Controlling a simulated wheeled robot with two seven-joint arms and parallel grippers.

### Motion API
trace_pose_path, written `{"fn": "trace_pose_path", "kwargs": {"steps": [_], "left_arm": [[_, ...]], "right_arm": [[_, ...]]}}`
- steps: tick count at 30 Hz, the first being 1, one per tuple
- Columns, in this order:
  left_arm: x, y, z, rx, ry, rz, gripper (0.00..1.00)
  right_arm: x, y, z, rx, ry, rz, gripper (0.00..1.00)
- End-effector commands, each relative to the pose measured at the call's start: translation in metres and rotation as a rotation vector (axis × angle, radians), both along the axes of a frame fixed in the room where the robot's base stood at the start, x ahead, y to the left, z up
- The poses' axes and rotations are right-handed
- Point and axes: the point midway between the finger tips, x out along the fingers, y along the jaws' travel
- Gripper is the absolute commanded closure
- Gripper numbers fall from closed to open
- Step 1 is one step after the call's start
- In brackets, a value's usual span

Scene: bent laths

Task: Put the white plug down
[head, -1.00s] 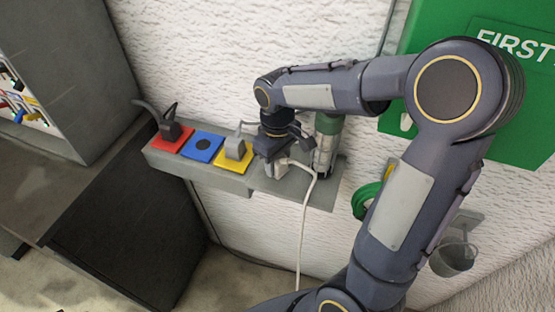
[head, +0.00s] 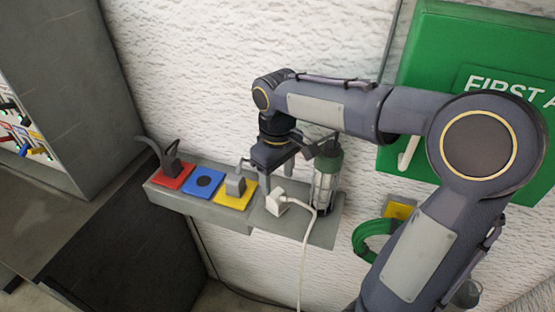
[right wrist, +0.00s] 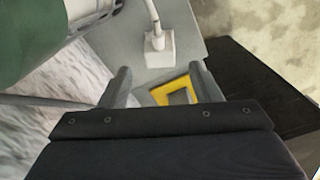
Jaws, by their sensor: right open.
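The white plug (head: 276,204) rests on the grey shelf (head: 322,232), to the right of the yellow socket plate, with its white cable running over the shelf's front edge and down. In the right wrist view the plug (right wrist: 159,50) lies beyond the fingertips, apart from them. My right gripper (head: 273,184) is above the shelf, over and slightly left of the plug. It also shows in the right wrist view (right wrist: 161,82), with its two fingers apart and nothing between them. My left gripper is not in view.
Red (head: 172,178), blue (head: 203,182) and yellow (head: 234,198) plates line the shelf's left part; dark plugs sit on the red and yellow ones. A green-topped cylinder (head: 326,178) stands right of the plug. A green first-aid box (head: 440,60) and green hose (head: 372,240) hang on the wall.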

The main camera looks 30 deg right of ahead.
Motion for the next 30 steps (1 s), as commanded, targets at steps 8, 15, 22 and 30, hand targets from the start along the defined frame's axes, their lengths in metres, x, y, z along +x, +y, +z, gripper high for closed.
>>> {"fn": "trace_pose_path", "kwargs": {"steps": [8, 15, 22, 30], "left_arm": [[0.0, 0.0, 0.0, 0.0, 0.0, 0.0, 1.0], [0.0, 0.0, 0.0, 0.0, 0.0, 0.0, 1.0], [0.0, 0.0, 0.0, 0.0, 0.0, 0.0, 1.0], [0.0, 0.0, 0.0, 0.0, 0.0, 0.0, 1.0]], "right_arm": [[0.0, 0.0, 0.044, 0.0, -0.001, 0.001, 0.42], [-0.028, -0.003, 0.049, 0.064, -0.052, -0.047, 0.42], [-0.101, 0.007, 0.027, 0.242, -0.208, -0.205, 0.42], [-0.162, 0.035, -0.015, 0.412, -0.382, -0.409, 0.42]]}}
